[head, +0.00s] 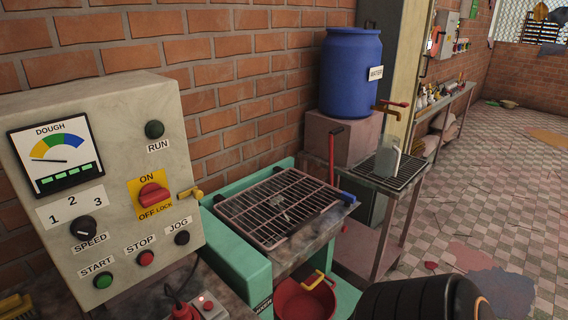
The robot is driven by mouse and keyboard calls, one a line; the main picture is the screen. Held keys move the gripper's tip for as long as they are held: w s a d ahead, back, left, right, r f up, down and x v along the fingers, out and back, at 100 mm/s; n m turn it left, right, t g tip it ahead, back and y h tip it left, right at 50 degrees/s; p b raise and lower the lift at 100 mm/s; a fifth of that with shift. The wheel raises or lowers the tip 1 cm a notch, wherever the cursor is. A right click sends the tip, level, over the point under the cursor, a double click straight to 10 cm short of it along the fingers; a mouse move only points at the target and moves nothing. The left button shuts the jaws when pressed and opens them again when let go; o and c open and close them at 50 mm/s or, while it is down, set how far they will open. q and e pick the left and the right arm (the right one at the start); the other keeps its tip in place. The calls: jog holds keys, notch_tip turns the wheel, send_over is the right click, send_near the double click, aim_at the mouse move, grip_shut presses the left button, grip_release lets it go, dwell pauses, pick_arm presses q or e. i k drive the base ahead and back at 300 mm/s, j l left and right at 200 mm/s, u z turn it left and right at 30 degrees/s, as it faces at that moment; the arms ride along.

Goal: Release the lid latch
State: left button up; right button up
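A metal grille lid (262,207) lies flat over the top of a green-framed machine (240,258) and looks shut. A small blue part (347,196) sits at the lid's right edge. It may be the latch, but it is too small to tell its state. Neither of my grippers is in view. A dark rounded part, apparently of my arm, shows at the bottom right edge, apart from the lid.
A control box (110,190) with a yellow ON/OFF lock switch (153,195) stands at left. A red bucket (305,302) is below the machine. A blue water barrel (350,75) and a metal jug (388,160) stand behind. The tiled floor at right is mostly clear.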

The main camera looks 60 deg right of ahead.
aim_at(349, 199)
jog(key=z, duration=2.3)
jog(key=i+l, duration=0.55)
jog(key=l, duration=0.15)
jog(key=i+l, duration=0.55)
jog(key=l, duration=0.15)
jog(key=u, duration=1.7)
jog(key=i, duration=0.25)
